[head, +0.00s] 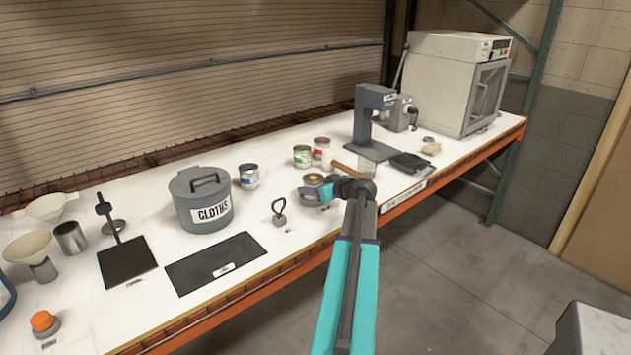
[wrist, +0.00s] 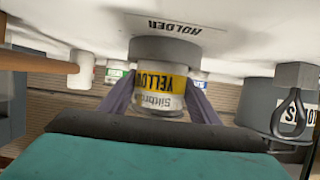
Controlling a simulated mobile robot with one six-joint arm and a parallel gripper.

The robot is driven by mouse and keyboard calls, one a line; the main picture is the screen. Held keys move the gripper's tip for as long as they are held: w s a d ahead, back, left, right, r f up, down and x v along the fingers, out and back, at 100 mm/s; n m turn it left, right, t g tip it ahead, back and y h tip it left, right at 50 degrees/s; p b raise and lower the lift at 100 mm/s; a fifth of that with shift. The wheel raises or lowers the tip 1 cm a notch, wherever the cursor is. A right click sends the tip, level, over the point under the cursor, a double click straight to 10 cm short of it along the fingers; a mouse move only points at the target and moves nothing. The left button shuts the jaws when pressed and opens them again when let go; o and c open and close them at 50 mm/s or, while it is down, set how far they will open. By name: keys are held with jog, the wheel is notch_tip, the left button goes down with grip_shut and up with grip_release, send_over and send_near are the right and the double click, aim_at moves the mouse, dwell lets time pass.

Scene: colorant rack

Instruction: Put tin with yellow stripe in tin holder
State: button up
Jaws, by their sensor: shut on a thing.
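The tin with the yellow stripe (wrist: 161,84) is between the two fingers of my gripper (wrist: 160,100), which is shut on it. The wrist view is upside down, with the table top at the top. The tin is upright, and its base end meets the grey round tin holder (wrist: 166,48), which stands on the table by a HOLDER label (wrist: 168,24). The holder's wall seems to surround the tin's base; how deep it sits is hidden. In the head view, the tin's yellow-marked lid (head: 314,178) shows beside my gripper (head: 325,190).
Red (head: 322,147), green (head: 302,156) and blue (head: 249,177) tins stand behind. A CLOTHS bin (head: 202,200) and a small weight with a loop handle (head: 279,216) are to the left. A grey stand (head: 364,125) and wooden-handled tool (head: 347,171) are to the right.

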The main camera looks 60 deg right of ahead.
jog(key=shift+f, duration=0.15)
jog(key=shift+s+a+f+b, duration=0.1)
jog(key=shift+f+b, duration=0.5)
jog(key=shift+b, duration=0.2)
dwell(0.4)
jog(key=o, duration=1.4)
jog(key=shift+c, duration=0.2)
jog(key=shift+a, duration=0.1)
jog(key=shift+s, duration=0.1)
jog(key=shift+d+r+p, duration=0.2)
jog(key=shift+r+p, duration=0.05)
jog(key=shift+p, duration=0.15)
jog(key=shift+r+p, duration=0.25)
jog(key=shift+p, duration=0.2)
jog(key=b+v, duration=0.3)
jog(key=v, duration=0.8)
jog(key=shift+s+a+r, duration=0.15)
jog(key=shift+s+r, duration=0.15)
jog(key=shift+w, duration=0.1)
